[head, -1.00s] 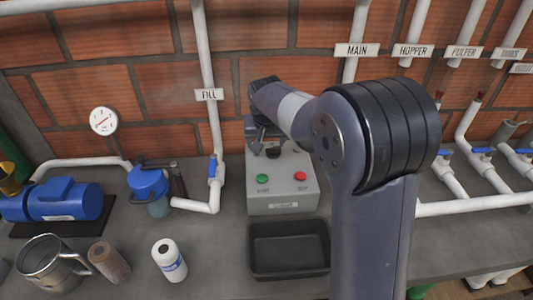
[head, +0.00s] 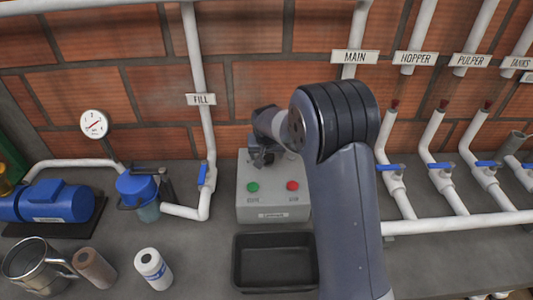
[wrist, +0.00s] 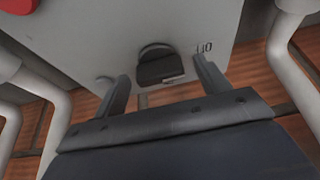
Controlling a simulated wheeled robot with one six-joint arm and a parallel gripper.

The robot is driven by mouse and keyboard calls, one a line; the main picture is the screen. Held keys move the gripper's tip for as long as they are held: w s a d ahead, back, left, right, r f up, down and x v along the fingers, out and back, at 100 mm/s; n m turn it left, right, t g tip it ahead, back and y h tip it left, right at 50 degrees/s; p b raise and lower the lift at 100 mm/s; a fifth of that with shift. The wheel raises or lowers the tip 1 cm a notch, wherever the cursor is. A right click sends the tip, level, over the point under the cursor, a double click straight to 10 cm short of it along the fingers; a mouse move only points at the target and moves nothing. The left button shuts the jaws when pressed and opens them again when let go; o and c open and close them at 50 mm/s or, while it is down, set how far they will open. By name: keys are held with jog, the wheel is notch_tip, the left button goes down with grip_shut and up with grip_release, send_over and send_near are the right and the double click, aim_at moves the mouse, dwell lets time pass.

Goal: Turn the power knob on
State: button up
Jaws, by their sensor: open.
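The grey control box (head: 273,213) stands on the bench in the head view, with a green button (head: 253,187) and a red button (head: 292,185) on top. The black power knob (wrist: 157,68) shows in the wrist view, on the box's pale face, beside an upside-down "ON" mark (wrist: 205,47). My gripper (wrist: 162,67) is open, with one finger on each side of the knob. I cannot tell whether the fingers touch it. In the head view my gripper (head: 262,156) is at the back of the box and mostly hides the knob.
A black tray (head: 274,281) sits in front of the box. A white FILL pipe (head: 193,60) stands to the left, with a blue-handled valve (head: 203,173). Several blue-handled valves (head: 440,166) line the pipes at right. A mug (head: 35,266) stands at front left.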

jog(key=shift+c, duration=0.4)
jog(key=c, duration=0.9)
